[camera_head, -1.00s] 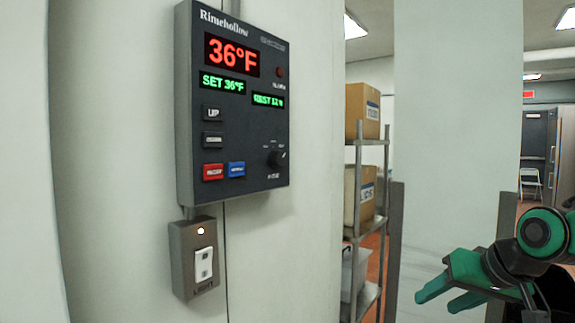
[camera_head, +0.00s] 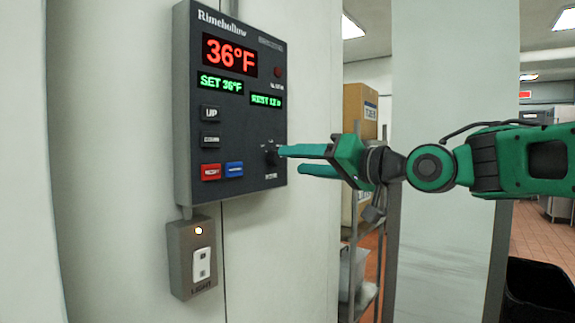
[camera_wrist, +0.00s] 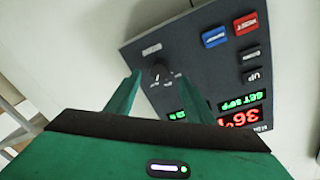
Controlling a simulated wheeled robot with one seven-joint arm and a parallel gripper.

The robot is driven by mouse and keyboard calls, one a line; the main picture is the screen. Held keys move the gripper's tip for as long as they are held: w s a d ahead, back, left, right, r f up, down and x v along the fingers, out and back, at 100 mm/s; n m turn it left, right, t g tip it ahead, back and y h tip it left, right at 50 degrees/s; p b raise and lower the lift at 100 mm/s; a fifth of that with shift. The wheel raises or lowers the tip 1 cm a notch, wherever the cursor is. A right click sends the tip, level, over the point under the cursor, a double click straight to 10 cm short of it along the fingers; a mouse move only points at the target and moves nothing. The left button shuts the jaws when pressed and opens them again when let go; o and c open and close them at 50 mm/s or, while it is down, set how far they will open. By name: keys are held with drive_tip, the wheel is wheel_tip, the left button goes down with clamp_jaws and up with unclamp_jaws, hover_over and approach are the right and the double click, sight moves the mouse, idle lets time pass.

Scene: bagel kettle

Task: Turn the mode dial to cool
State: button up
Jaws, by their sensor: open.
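The mode dial (camera_head: 271,157) is a small black knob at the lower right of the dark control panel (camera_head: 240,200). In the wrist view the dial (camera_wrist: 158,73) shows beyond and between my fingers, with small marks around it too blurred to read. My gripper (camera_head: 300,161) is green and open, with its fingertips close to the panel at the dial. One fingertip appears right beside the dial; I cannot tell whether it touches. My gripper also shows in the wrist view (camera_wrist: 163,92), with nothing between the fingers.
The panel has a red 36°F display (camera_head: 230,54), an UP button (camera_head: 210,112), a red button (camera_head: 211,172) and a blue button (camera_head: 234,169). A light switch box (camera_head: 193,258) hangs below. A shelf with boxes (camera_head: 361,108) and a black bin (camera_head: 538,293) stand to the right.

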sight(279, 160)
drive_tip(key=shift+x, duration=2.35)
drive_tip(key=c, duration=1)
drive_tip(key=shift+d, duration=0.2)
drive_tip(key=shift+c, duration=0.2)
